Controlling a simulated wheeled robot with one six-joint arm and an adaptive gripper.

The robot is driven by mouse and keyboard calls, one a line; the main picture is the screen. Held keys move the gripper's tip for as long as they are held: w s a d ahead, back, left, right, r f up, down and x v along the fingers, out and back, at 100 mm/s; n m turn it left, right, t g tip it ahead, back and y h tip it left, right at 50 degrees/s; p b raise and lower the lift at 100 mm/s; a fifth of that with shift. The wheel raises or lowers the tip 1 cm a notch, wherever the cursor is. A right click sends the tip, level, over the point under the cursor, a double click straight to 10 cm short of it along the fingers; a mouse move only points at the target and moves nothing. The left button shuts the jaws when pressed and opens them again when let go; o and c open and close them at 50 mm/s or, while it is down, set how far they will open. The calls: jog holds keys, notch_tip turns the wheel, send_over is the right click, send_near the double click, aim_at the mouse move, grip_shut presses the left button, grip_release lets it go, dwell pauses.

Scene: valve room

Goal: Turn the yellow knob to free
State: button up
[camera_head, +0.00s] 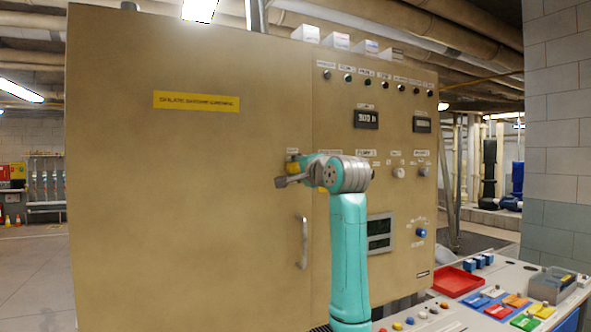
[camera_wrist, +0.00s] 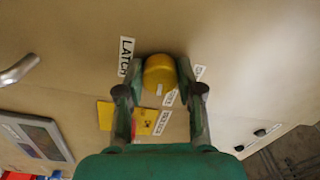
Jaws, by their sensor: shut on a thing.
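The yellow knob (camera_wrist: 159,72) sits on the tan cabinet face at the upper middle of the wrist view. A small white mark shows at its lower edge. My gripper (camera_wrist: 161,82) has one finger on each side of the knob and is shut on it. In the head view, part of the knob (camera_head: 293,167) shows beside my gripper (camera_head: 286,174), at the seam of the cabinet (camera_head: 190,200). A "LATCH" label (camera_wrist: 126,56) is left of the knob, and other tilted labels (camera_wrist: 199,73) are to its right, too small to read surely.
A metal door handle (camera_head: 303,242) stands below my gripper. Displays (camera_head: 366,119), a blue knob (camera_head: 421,233) and a white knob (camera_head: 398,172) are on the panel to the right. A desk with a red tray (camera_head: 455,282) and coloured buttons lies at lower right.

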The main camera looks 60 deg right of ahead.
jog(key=shift+m, duration=0.9)
jog(key=o, duration=1.2)
jog(key=shift+c, duration=0.2)
jog(key=shift+s, duration=0.1)
jog(key=v, duration=1.1)
jog(key=shift+s+a, duration=0.3)
jog(key=shift+f, duration=0.2)
